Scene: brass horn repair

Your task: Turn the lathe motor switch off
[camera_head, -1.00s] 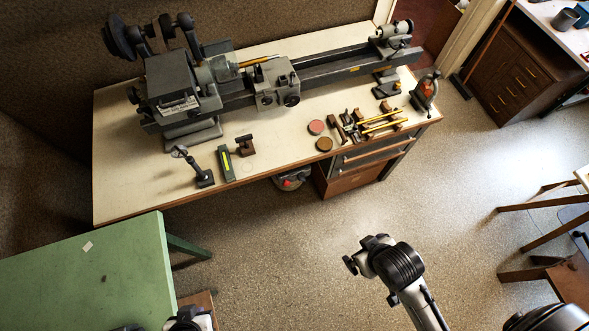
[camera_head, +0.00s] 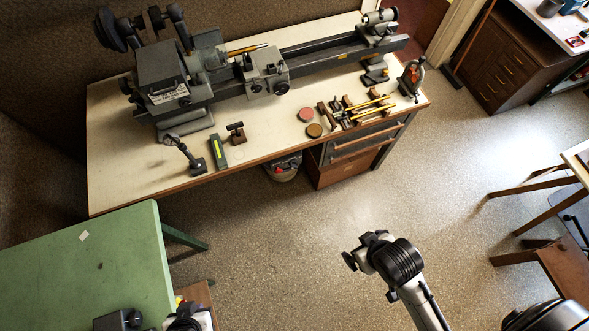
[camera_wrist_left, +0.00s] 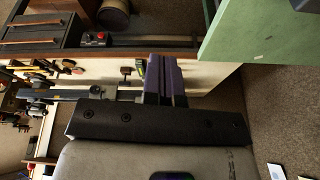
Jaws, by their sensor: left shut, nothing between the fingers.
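A small grey box with a red button (camera_wrist_left: 95,39), which looks like the motor switch, sits at the bench front in the left wrist view. In the head view its red spot (camera_head: 284,165) shows small under the bench edge. Its setting is too small to tell. The lathe (camera_head: 165,80) stands on the bench. My left gripper (camera_wrist_left: 165,58) has purple fingers closed together and empty. In the wrist view they overlap the bench's front edge, to the right of the box and apart from it.
The pale bench top (camera_head: 120,165) carries a magnetic-base stand (camera_head: 193,160), a green level (camera_head: 217,152) and several tools. A bin (camera_head: 284,175) stands under the bench. A green table (camera_head: 60,260) is at lower left. The floor before the bench is clear.

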